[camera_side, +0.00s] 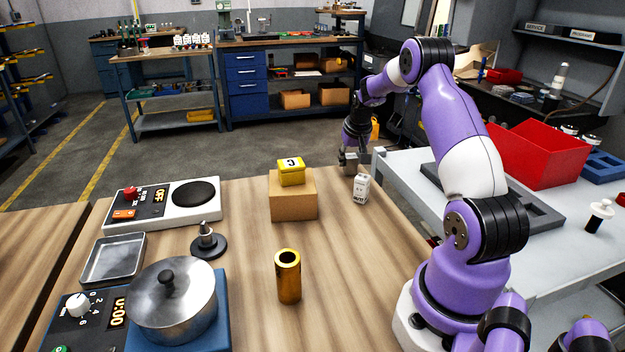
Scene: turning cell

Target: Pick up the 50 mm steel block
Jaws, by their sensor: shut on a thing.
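My gripper (351,152) is at the far right edge of the wooden table, pointing down. It is shut on a grey metallic block, the steel block (348,164), which shows between and below the fingers. The block is small in this view, and I cannot tell whether its underside touches the table. My fingers partly hide its upper part.
A small white labelled container (361,189) stands just in front of the block. A cardboard box (293,202) with a yellow block (291,178) on top is to the left. A brass cylinder (288,276) stands nearer. A hot plate (190,205) and pot (171,305) are left.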

